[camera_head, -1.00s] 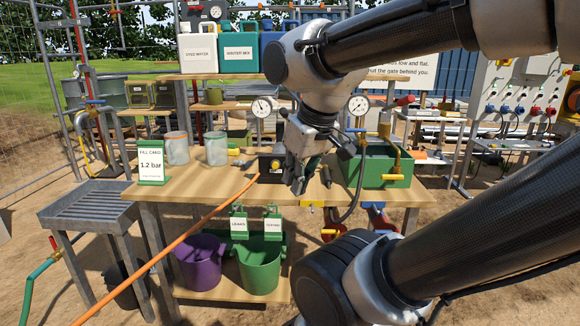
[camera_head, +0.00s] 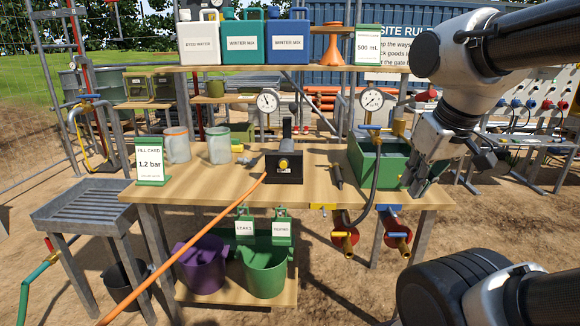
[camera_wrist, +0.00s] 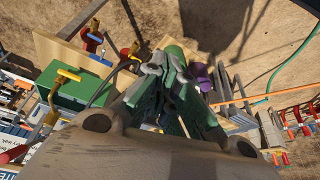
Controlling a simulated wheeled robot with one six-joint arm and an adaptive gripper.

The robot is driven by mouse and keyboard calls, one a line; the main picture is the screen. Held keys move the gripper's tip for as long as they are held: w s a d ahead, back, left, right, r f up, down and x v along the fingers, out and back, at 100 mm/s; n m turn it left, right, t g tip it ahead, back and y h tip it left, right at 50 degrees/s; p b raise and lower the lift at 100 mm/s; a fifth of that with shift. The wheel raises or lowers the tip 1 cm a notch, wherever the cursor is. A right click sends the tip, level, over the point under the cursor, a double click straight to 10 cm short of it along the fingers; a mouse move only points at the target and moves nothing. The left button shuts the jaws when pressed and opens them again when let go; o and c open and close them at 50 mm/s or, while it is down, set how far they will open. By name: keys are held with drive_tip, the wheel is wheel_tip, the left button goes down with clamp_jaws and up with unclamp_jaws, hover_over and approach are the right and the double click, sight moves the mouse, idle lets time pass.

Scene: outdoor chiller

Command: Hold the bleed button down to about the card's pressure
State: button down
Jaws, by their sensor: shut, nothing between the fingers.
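The green fill card (camera_head: 151,162) reads 1.2 bar and stands at the left of the wooden bench (camera_head: 215,182). A black box (camera_head: 284,166) with a round yellow button (camera_head: 284,163) on its front sits mid-bench. I cannot tell for certain that this is the bleed button. Two round white gauges, the left gauge (camera_head: 267,101) and the right gauge (camera_head: 371,99), stand behind the bench; their readings are too small to tell. My gripper (camera_head: 418,186) is shut and empty, pointing down at the bench's right end, beside the green box (camera_head: 366,166). It also shows in the wrist view (camera_wrist: 175,80).
An orange hose (camera_head: 190,250) runs from the black box to the lower left. A dark hose (camera_head: 376,180) hangs over the front edge by the green box. Purple (camera_head: 200,264) and green buckets (camera_head: 262,268) sit below.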

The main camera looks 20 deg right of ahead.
drive_tip(key=w+f+t, duration=0.2)
drive_tip(key=w+t, duration=0.1)
drive_tip(key=w, duration=1.4)
drive_tip(key=m+t+y, duration=0.1)
drive_tip(key=t+y, duration=0.3)
drive_tip(key=t, duration=0.1)
approach(283, 165)
drive_tip(key=s, duration=0.6)
drive_tip(key=a+f+y, duration=0.1)
drive_tip(key=a, duration=0.1)
drive_tip(key=w+a+f+t+y, duration=0.1)
drive_tip(key=a+f, duration=0.1)
drive_tip(key=a+f+y, duration=0.1)
drive_tip(key=a+f, duration=0.1)
drive_tip(key=shift+w+a+f+m+t, duration=0.1)
drive_tip(key=shift+w+a+m+t, duration=0.05)
drive_tip(key=shift+w+m+t, duration=0.25)
drive_tip(key=shift+a+f, duration=0.2)
drive_tip(key=shift+w+d, duration=0.45)
drive_tip(key=shift+w, duration=0.95)
drive_tip(key=shift+w+d, duration=0.5)
drive_tip(key=shift+w, duration=0.9)
drive_tip(key=shift+w+d, duration=0.45)
drive_tip(key=shift+w, duration=0.9)
drive_tip(key=shift+w+r, duration=0.1)
